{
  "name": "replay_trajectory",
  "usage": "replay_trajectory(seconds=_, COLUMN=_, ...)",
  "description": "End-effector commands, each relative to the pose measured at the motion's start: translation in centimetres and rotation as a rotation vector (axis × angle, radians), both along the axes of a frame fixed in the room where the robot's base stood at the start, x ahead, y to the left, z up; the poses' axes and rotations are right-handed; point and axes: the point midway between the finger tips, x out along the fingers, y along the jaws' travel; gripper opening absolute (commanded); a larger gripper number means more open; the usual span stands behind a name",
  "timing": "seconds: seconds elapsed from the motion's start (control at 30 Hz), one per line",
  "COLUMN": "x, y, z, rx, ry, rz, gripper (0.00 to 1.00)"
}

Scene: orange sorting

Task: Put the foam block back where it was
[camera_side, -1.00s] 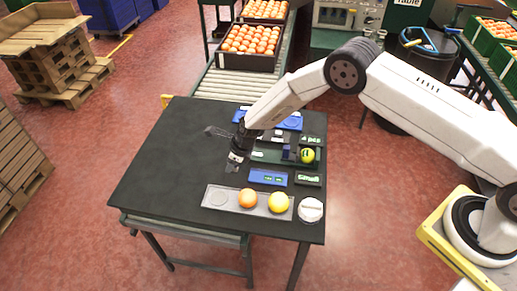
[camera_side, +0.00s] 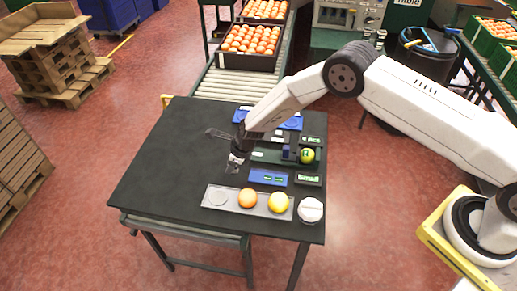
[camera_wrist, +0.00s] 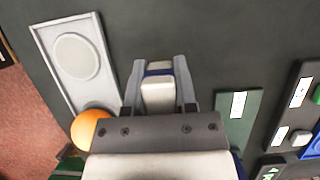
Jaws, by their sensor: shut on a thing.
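My gripper (camera_side: 234,168) is low over the dark table, left of the blue panel and behind the grey tray. In the wrist view my gripper (camera_wrist: 159,68) is shut on a small whitish block with a blue band, which I take to be the foam block (camera_wrist: 157,92). The block sits between the two grey fingers. In the side view the block is too small to make out clearly. I cannot tell whether it touches the table.
The grey tray (camera_side: 209,201) has an empty round recess at left, an orange (camera_side: 247,198) and a yellow fruit (camera_side: 278,202). A white round object (camera_side: 311,210) stands beside it. The table's left is clear.

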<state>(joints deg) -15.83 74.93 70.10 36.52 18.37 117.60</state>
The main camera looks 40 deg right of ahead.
Motion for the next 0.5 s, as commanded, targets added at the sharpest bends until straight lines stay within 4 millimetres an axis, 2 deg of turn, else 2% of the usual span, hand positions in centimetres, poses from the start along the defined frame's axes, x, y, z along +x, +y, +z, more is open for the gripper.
replay_trajectory(seconds=0.5, x=0.0, y=0.0, z=-0.44, rx=0.0, ry=0.0, rz=0.0, gripper=0.0)
